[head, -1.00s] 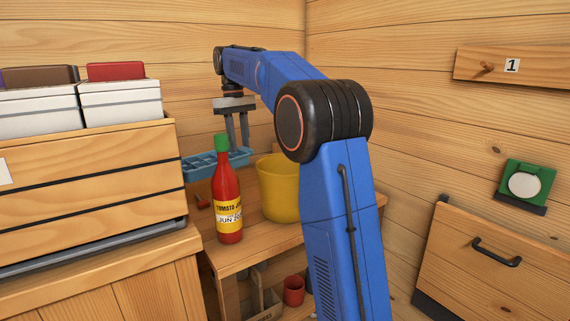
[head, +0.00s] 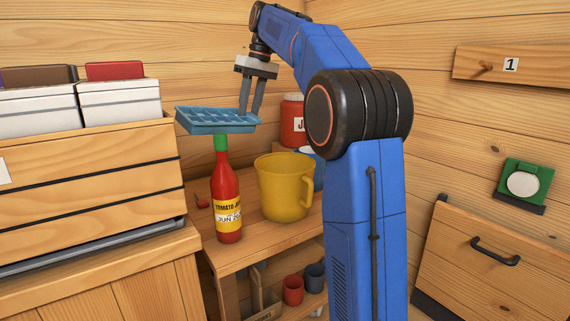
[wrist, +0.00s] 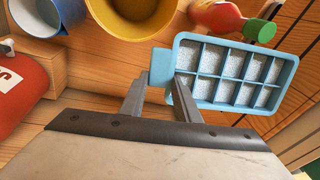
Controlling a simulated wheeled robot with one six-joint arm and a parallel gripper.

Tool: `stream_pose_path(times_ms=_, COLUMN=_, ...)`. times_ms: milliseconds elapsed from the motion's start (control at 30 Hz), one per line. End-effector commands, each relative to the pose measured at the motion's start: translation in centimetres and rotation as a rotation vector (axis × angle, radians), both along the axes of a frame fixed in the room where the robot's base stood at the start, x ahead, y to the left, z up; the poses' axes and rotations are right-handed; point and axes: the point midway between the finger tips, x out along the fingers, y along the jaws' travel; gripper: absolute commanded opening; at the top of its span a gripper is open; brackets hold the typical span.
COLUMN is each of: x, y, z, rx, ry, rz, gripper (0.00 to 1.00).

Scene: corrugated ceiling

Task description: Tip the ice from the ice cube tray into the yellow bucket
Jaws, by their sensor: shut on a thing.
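The blue ice cube tray (head: 214,121) is held in the air above and behind the green cap of the tomato bottle. My gripper (head: 250,113) is shut on the tray's right end. In the wrist view my fingers (wrist: 160,98) pinch the tab at the tray's (wrist: 237,44) end, and whitish ice fills its compartments. The tray looks about level. The yellow bucket (head: 285,190) stands on the wooden table, below and to the right of the tray. It also shows in the wrist view (wrist: 95,18), where its inside is partly cut off.
The red tomato bottle (head: 227,190) stands on the table left of the bucket. A red jar (head: 292,122) and a blue container (head: 319,172) stand behind the bucket. A wooden cabinet (head: 90,190) with white boxes (head: 120,102) is at left. Cups stand on the lower shelf.

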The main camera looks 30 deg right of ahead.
Motion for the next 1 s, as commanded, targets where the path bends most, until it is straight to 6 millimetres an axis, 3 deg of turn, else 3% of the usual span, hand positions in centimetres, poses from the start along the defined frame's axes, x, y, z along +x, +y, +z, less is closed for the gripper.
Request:
stream_pose_path(times_ms=167, x=-0.3, y=-0.3, z=1.5, rx=0.015, ry=-0.018, rz=-0.001, gripper=0.0)
stream_pose_path(times_ms=1000, x=-1.5, y=-1.3, z=1.8, rx=0.094, ry=-0.099, rz=0.0, gripper=0.0)
